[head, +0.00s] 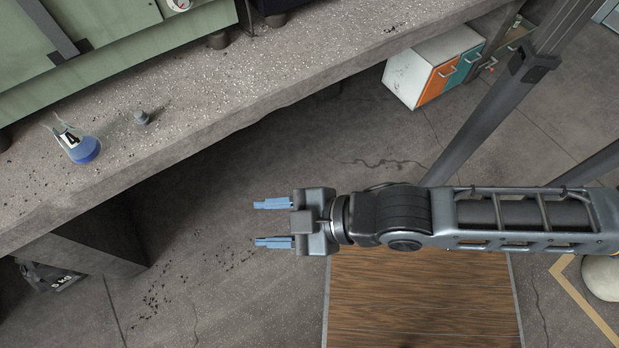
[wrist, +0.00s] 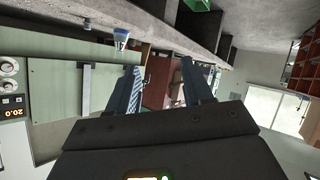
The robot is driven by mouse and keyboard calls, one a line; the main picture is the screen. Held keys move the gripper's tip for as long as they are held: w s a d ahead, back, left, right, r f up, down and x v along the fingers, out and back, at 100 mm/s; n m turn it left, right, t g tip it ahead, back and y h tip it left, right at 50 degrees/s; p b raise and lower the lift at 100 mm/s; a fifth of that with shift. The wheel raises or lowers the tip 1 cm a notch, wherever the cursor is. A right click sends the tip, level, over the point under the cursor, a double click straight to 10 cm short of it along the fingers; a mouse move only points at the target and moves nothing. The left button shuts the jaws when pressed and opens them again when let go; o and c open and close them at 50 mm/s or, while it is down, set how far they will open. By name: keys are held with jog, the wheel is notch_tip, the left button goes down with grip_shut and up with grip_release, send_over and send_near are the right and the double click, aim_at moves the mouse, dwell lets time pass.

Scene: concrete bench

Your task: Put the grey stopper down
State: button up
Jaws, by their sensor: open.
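The grey stopper (head: 142,117) rests on the concrete bench (head: 215,100), to the right of a flask (head: 82,146) with blue liquid and a label reading 4. My gripper (head: 273,223) is open and empty, with its blue fingers apart. It is in front of the bench edge, clear of the stopper and of the flask. In the wrist view my gripper (wrist: 160,90) also shows spread fingers with nothing between them. The flask (wrist: 121,36) shows there near the top, and a small grey thing beside it looks like the stopper (wrist: 87,23).
A green cabinet (head: 110,25) stands at the back of the bench. A white unit with orange and teal doors (head: 440,80) is below the bench at the upper right. A wooden board (head: 425,300) lies under my arm.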

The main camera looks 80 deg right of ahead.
jog(key=s+d+r+m+t, duration=0.1)
jog(key=s+r+m+t, duration=0.1)
jog(key=s+r, duration=0.5)
notch_tip(320, 180, up, 4)
jog(key=shift+s+d+r+m, duration=0.1)
jog(key=shift+s+d+m, duration=0.3)
jog(key=shift+m, duration=0.5)
